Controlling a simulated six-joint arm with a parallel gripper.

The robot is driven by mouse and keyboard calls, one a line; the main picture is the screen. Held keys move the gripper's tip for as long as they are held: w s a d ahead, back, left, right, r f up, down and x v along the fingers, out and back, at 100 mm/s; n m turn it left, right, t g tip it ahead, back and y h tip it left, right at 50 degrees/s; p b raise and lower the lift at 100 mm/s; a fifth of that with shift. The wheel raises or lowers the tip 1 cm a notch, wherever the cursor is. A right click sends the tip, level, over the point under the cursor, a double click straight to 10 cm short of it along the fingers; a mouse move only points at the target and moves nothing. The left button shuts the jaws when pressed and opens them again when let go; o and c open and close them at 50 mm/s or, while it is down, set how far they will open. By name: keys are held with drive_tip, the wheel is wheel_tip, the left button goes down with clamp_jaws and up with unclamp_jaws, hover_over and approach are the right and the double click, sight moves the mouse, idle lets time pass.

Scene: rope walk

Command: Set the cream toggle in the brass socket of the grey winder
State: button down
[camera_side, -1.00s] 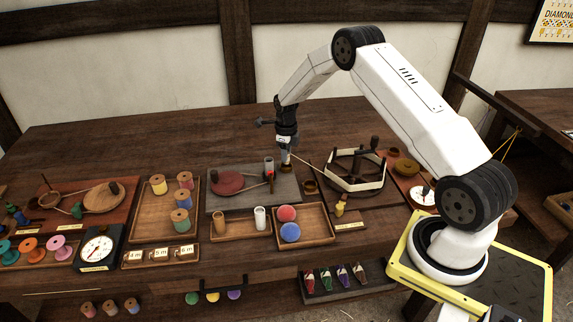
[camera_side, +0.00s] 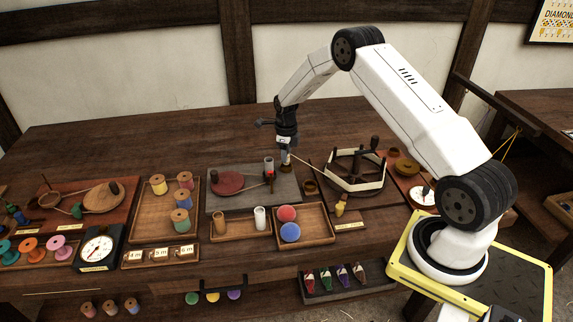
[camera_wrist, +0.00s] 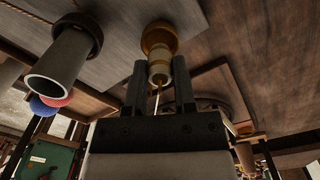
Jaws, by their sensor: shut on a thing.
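The grey winder (camera_side: 243,199) is a grey board with a red disc (camera_side: 228,183), near the middle of the bench. My gripper (camera_side: 286,164) points down over its far right part. In the wrist view, my gripper (camera_wrist: 159,88) is shut on the cream toggle (camera_wrist: 159,72), a small pale piece between the two dark fingers. A pale cord hangs from the toggle. The brass socket (camera_wrist: 157,36) is directly beyond the toggle and lines up with it. The toggle's far end meets the brass in this view; how deep it sits I cannot tell.
A grey tube (camera_wrist: 62,62) stands on the board close left of my fingers. A cord runs right to the hexagonal reel (camera_side: 355,184). A tray with red and blue balls (camera_side: 318,222) lies in front. The bench behind is clear.

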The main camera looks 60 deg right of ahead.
drive_tip(key=shift+f, duration=0.45)
drive_tip(key=shift+f, duration=0.35)
drive_tip(key=shift+f, duration=0.2)
idle(0.8)
unclamp_jaws()
drive_tip(key=shift+r, duration=0.15)
idle(0.3)
drive_tip(key=shift+r, duration=3.85)
